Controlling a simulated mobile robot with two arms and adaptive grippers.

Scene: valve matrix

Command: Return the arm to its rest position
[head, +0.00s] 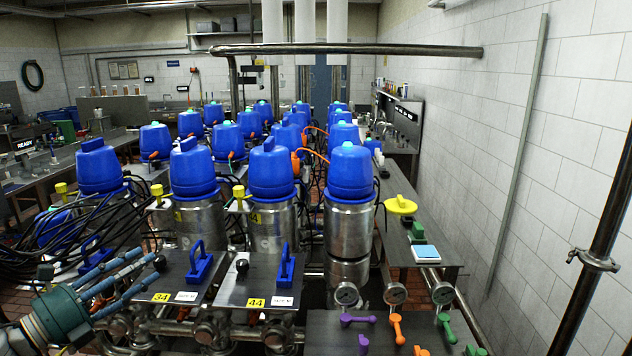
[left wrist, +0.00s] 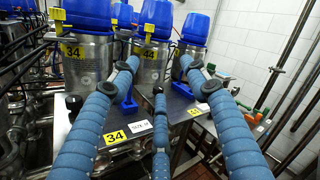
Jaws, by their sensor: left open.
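My left gripper (head: 134,272) comes in from the lower left in the head view, with a teal body and blue wrapped fingers. Its three fingers are spread open and empty, also in the left wrist view (left wrist: 160,78). It is in front of the dark panel labelled 34 (head: 178,284), apart from the blue handle (head: 199,263) as far as I can tell. In the left wrist view a blue handle (left wrist: 128,108) shows just behind the left finger. My right gripper is in neither view.
Steel valves with blue caps (head: 347,165) stand in rows ahead. A second panel (head: 258,284) labelled 44 has another blue handle. Black cables (head: 85,225) hang close behind the gripper. Gauges (head: 395,293) and coloured handles are at lower right. A pipe (head: 600,230) stands at right.

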